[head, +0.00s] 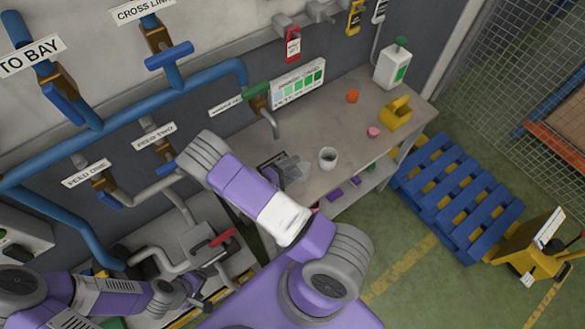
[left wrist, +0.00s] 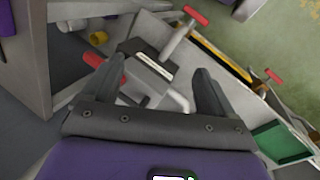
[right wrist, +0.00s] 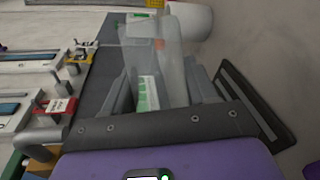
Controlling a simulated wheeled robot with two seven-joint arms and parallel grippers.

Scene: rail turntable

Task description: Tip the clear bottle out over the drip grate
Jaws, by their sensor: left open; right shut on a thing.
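The clear bottle (right wrist: 155,65) is see-through and sits between the fingers of my right gripper (right wrist: 165,92), which is shut on it. In the head view the bottle (head: 300,170) shows faintly at the end of my right gripper (head: 284,167), above the bench. I cannot tell its exact tilt or whether it holds liquid. The drip grate (right wrist: 258,108) shows as a dark frame right of the gripper in the right wrist view; my arm and gripper mostly hide it in the head view. My left gripper (left wrist: 155,95) is open and empty above valves and pipework.
A white cup (head: 328,158) stands close right of the bottle. Further along the bench (head: 345,120) are an orange piece (head: 352,96), a pink piece (head: 373,132), a yellow holder (head: 396,113) and a white jug (head: 391,68). A bent tap (head: 270,120) stands behind.

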